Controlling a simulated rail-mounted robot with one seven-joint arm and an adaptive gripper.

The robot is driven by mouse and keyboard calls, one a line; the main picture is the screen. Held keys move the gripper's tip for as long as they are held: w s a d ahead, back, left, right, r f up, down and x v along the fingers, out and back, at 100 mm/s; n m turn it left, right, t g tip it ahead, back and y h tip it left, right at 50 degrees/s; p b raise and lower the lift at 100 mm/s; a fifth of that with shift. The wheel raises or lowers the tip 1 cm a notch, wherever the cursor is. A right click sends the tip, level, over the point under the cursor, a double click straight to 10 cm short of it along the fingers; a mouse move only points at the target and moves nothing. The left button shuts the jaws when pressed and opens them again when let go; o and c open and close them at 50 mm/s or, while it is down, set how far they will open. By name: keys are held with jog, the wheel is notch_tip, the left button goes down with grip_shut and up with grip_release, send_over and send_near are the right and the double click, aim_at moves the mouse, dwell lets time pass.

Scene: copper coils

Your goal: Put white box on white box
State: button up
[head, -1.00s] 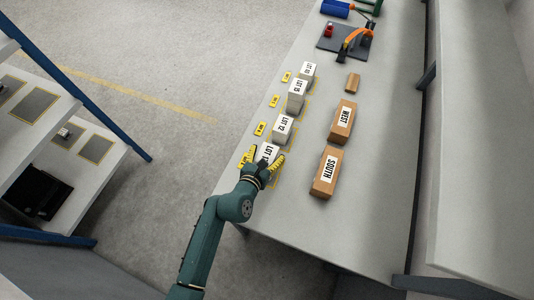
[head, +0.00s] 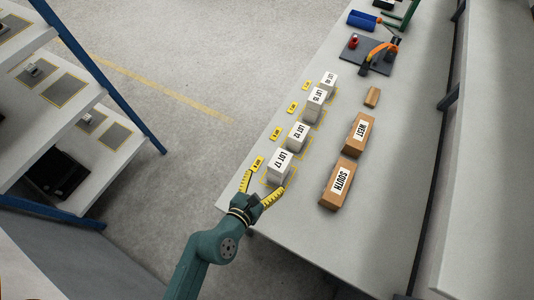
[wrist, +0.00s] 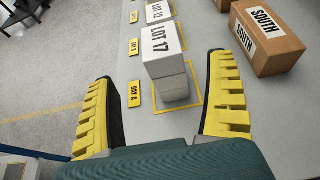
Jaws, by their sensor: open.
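A white box labelled LOT 17 (head: 280,167) stands nearest my gripper on the table. In the wrist view, the LOT 17 box (wrist: 160,46) tops a white stack with horizontal seams, inside a yellow outline. My gripper (head: 260,188) is open and empty on the near side of that stack, its yellow fingers spread apart. Further along the row stand white boxes LOT 12 (head: 298,137), LOT 15 (head: 315,104) and another LOT box (head: 329,83) whose number is hard to read. LOT 15 looks taller than LOT 12.
Brown boxes SOUTH (head: 337,184) and WEST (head: 357,134) lie right of the row, with a small brown block (head: 372,97) beyond. Yellow bay tags (head: 257,163) line the table's left edge. A dark mat (head: 372,54) with an orange tool lies farther back.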

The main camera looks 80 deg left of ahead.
jog(key=w+d+r+m+t+h, duration=0.2)
jog(key=w+d+r+m+t, duration=0.25)
jog(key=w+r+m, duration=0.55)
jog(key=w+d+r+m+t+h, duration=0.1)
jog(key=w+d+r+m+t, duration=0.3)
jog(key=w+r+m, duration=0.6)
jog(key=w+d+r+m+h, duration=0.1)
jog(key=d+r+m, duration=0.3)
jog(key=w+d+r+m+t+h, duration=0.1)
jog(key=d+r+m, duration=0.3)
jog(key=r+m, duration=0.1)
jog(key=w+d+r+m+t+h, duration=0.1)
jog(key=d+r+m, duration=0.3)
jog(key=shift+d+r+h, duration=0.25)
jog(key=shift+r+h, duration=0.05)
jog(key=shift+h, duration=0.1)
jog(key=d+r+m, duration=0.2)
jog(key=d+r+m+t+h, duration=0.1)
jog(key=d+r+m, duration=0.2)
jog(key=shift+s+r+h, duration=0.1)
jog(key=shift+s+h, duration=0.1)
jog(key=shift+h, duration=0.1)
jog(key=s+d+r+m+t+h, duration=0.2)
jog(key=s+d+r+m, duration=0.1)
jog(key=d+r+m, duration=0.5)
jog(key=shift+s+r, duration=0.25)
jog(key=shift+r, duration=0.05)
